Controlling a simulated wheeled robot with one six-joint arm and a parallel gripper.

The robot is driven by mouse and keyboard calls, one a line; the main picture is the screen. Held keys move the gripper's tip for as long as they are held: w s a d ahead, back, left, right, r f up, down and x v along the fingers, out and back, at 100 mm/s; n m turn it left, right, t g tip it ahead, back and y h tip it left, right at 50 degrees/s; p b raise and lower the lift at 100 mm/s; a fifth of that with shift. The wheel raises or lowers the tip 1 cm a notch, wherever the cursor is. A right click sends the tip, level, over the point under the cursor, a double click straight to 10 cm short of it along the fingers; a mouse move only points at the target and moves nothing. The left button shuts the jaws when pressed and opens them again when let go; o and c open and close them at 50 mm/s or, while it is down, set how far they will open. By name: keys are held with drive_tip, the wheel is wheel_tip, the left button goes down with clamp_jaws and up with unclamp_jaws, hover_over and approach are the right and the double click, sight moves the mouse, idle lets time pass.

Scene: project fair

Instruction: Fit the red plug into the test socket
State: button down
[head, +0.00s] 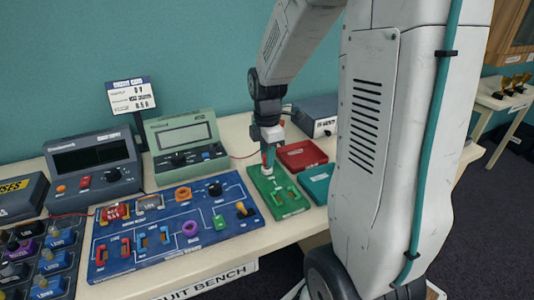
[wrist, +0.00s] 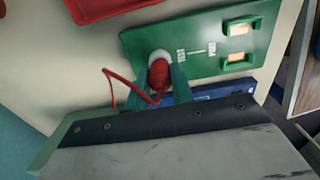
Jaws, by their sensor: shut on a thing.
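The red plug (wrist: 158,80) is between the teal fingers of my gripper (wrist: 157,84) in the wrist view, with its red cable looping off to the left. The plug's front end lines up with the pale round test socket (wrist: 160,56) beside the TEST label on the green board (wrist: 140,40). The plug hides part of the socket, so I cannot tell whether it is seated or just in front. In the head view my gripper (head: 268,158) points down over the far end of the green board (head: 290,209), and the plug is mostly hidden there.
A red tray (head: 302,153) and a teal tray (head: 318,184) lie right of the green board. A blue circuit board (head: 165,262) lies to its left. A green meter (head: 185,143) and a dark box (head: 316,113) stand behind. My arm hides the bench's right part.

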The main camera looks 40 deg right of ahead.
drive_tip(key=shift+f, duration=0.45)
idle(0.3)
drive_tip(key=c, duration=0.6)
unclamp_jaws()
drive_tip(key=shift+c, duration=0.2)
drive_tip(key=shift+r, duration=4)
